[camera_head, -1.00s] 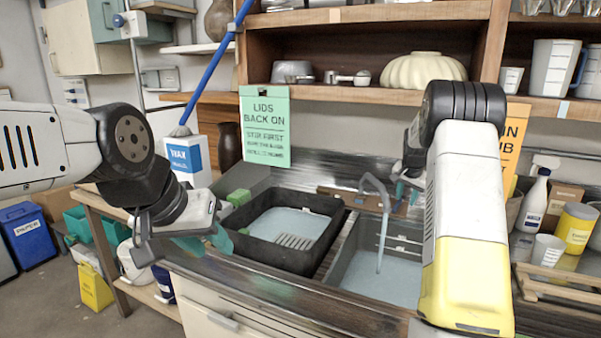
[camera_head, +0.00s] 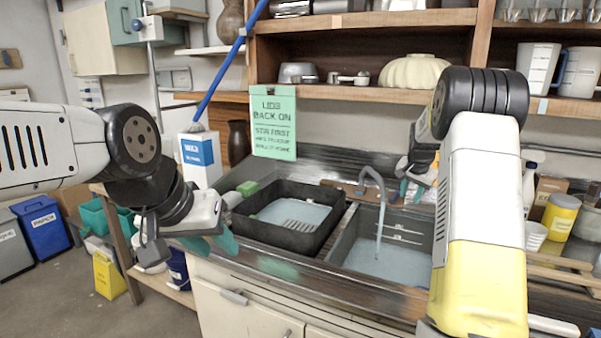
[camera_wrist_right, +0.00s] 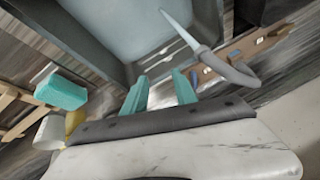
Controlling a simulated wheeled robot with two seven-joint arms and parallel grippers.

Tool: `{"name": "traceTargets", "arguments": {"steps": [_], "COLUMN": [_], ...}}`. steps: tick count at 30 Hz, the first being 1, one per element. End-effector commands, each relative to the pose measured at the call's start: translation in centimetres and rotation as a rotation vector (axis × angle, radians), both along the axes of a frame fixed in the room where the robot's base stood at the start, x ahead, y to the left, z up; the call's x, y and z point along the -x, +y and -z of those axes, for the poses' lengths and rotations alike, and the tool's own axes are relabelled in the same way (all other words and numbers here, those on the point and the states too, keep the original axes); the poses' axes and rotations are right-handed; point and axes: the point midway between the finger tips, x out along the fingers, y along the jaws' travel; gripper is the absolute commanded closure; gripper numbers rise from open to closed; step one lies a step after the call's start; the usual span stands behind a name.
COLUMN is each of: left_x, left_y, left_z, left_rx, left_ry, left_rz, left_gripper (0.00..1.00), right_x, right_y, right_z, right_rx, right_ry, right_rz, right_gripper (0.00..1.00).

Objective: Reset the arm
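My left gripper (camera_head: 214,240) hangs in front of the counter's front edge, left of the black tub. Its teal fingertips show, but the gap between them is not clear. My right gripper (camera_wrist_right: 160,91) is open and empty in the right wrist view, with two teal fingers apart over the sink edge. In the head view, the right gripper (camera_head: 405,190) shows partly behind my yellow and white right arm, over the back right of the sink (camera_head: 400,265). Both arms are bent, with the forearms raised above the counter.
A black tub (camera_head: 272,242) with pale liquid stands left of the sink. A grey faucet (camera_head: 374,182) rises over the sink. A green sign (camera_head: 273,122) hangs from the shelf (camera_head: 370,93). A yellow jar (camera_head: 562,215) stands at the right. Open floor (camera_head: 60,300) lies at the left.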

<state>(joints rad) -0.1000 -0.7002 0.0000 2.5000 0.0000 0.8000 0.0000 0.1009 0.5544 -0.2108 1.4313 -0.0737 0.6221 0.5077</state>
Motion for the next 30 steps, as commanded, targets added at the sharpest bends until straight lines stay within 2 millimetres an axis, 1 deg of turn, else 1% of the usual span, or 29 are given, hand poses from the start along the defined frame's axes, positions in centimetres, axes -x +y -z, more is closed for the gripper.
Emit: {"name": "traceTargets", "arguments": {"steps": [5, 8, 11, 14, 17, 19, 22, 23, 24, 26, 27, 29, 30], "left_x": [0.0, 0.0, 0.0, 0.0, 0.0, 0.0, 0.0, 0.0, 0.0, 0.0, 0.0, 0.0, 0.0], "left_y": [0.0, 0.0, 0.0, 0.0, 0.0, 0.0, 0.0, 0.0, 0.0, 0.0, 0.0, 0.0, 0.0], "left_z": [0.0, 0.0, 0.0, 0.0, 0.0, 0.0, 0.0, 0.0, 0.0, 0.0, 0.0, 0.0, 0.0], "left_rx": [0.0, 0.0, 0.0, 0.0, 0.0, 0.0, 0.0, 0.0, 0.0, 0.0, 0.0, 0.0, 0.0], "left_ry": [0.0, 0.0, 0.0, 0.0, 0.0, 0.0, 0.0, 0.0, 0.0, 0.0, 0.0, 0.0, 0.0], "left_rz": [0.0, 0.0, 0.0, 0.0, 0.0, 0.0, 0.0, 0.0, 0.0, 0.0, 0.0, 0.0, 0.0], "left_gripper": [0.64, 0.64, 0.64, 0.64, 0.64, 0.64, 0.64, 0.64, 0.64, 0.64, 0.64, 0.64, 0.64], "right_x": [1.7, 3.1, 4.9, 7.3, 10.8, 13.9, 18.6, 20.0, 21.9, 24.8, 26.7, 29.6, 31.5], "right_y": [1.5, 2.6, 3.9, 5.6, 7.9, 9.8, 12.3, 13.0, 14.0, 15.3, 16.1, 17.3, 18.1], "right_z": [-2.1, -3.6, -5.3, -7.2, -9.5, -11.0, -12.6, -12.9, -13.3, -13.6, -13.8, -13.7, -13.5], "right_rx": [-0.009, -0.014, -0.019, -0.025, -0.029, -0.031, -0.026, -0.024, -0.019, -0.011, -0.005, 0.007, 0.015], "right_ry": [-0.004, -0.008, -0.012, -0.019, -0.027, -0.034, -0.043, -0.045, -0.05, -0.054, -0.058, -0.065, -0.069], "right_rz": [-0.036, -0.066, -0.1, -0.146, -0.212, -0.269, -0.353, -0.379, -0.414, -0.467, -0.501, -0.553, -0.585], "right_gripper": [0.66, 0.66, 0.66, 0.66, 0.66, 0.66, 0.66, 0.66, 0.66, 0.66, 0.66, 0.66, 0.66]}}
